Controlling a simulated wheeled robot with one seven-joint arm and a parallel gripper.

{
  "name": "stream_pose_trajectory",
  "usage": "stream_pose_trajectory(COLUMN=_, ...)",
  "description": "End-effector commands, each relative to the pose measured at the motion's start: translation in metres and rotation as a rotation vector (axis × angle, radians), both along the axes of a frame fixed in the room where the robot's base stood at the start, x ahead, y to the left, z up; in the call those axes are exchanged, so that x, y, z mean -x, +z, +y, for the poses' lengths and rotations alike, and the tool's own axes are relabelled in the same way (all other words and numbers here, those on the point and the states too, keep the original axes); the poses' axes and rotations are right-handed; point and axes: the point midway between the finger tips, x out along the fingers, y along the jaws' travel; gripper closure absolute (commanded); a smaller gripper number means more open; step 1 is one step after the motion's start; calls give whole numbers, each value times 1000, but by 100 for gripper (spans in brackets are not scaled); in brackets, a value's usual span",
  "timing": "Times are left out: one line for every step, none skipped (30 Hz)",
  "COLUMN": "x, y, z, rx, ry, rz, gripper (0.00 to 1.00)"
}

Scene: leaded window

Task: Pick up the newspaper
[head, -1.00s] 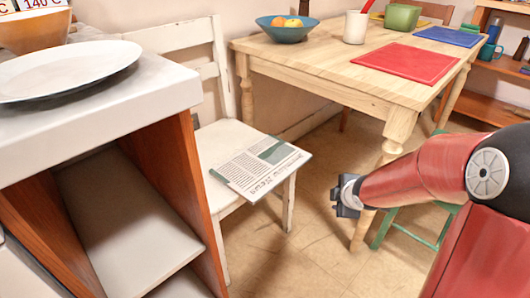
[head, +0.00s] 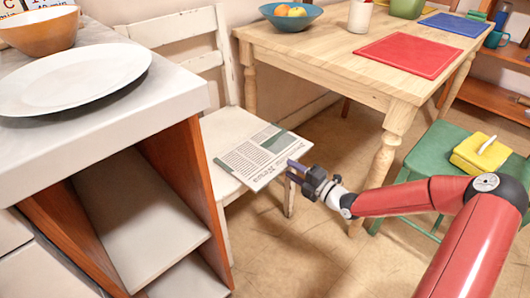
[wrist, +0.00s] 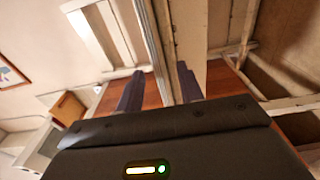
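The newspaper (head: 254,158), a flat printed sheet with a grey-green picture block, lies on the white chair's seat and juts past its front edge. My gripper (head: 296,169) is at the newspaper's right-hand edge in the head view, with one dark finger showing just beside that edge. In the wrist view my gripper (wrist: 158,72) has its two fingers apart. A thin pale strip, seemingly the newspaper edge-on (wrist: 150,40), runs between them. I cannot tell whether either finger touches it.
The white chair (head: 222,134) stands between a counter with shelves (head: 160,92) and the wooden table (head: 330,45). Floor in front of the chair is clear.

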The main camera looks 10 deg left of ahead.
Motion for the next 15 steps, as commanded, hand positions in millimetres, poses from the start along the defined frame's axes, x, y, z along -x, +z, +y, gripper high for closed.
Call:
stream_pose_trajectory(x=-3, y=1, z=6, rx=-3, ry=0, rz=2, gripper=63)
stream_pose_trajectory(x=-6, y=2, z=9, rx=-4, ry=0, rz=2, gripper=63)
stream_pose_trajectory(x=-9, y=2, z=15, rx=-4, ry=1, rz=2, gripper=63)
stream_pose_trajectory(x=-12, y=2, z=20, rx=-3, ry=1, rz=3, gripper=63)
stream_pose_trajectory(x=-14, y=3, z=23, rx=-3, ry=1, rz=3, gripper=63)
stream_pose_trajectory(x=-18, y=2, z=28, rx=-2, ry=0, rz=3, gripper=63)
stream_pose_trajectory(x=-20, y=2, z=31, rx=-2, ry=0, rz=3, gripper=63)
stream_pose_trajectory(x=-22, y=2, z=34, rx=-2, ry=0, rz=3, gripper=63)
stream_pose_trajectory(x=-24, y=2, z=37, rx=-1, ry=0, rz=4, gripper=63)
stream_pose_trajectory(x=-25, y=2, z=38, rx=-1, ry=0, rz=4, gripper=63)
stream_pose_trajectory(x=-26, y=1, z=39, rx=-1, ry=0, rz=3, gripper=63)
stream_pose_trajectory(x=-26, y=1, z=40, rx=0, ry=-1, rz=4, gripper=63)
stream_pose_trajectory(x=-27, y=1, z=40, rx=0, ry=-1, rz=4, gripper=63)
stream_pose_trajectory(x=-27, y=1, z=40, rx=1, ry=-1, rz=4, gripper=63)
stream_pose_trajectory(x=-27, y=1, z=40, rx=1, ry=-1, rz=4, gripper=63)
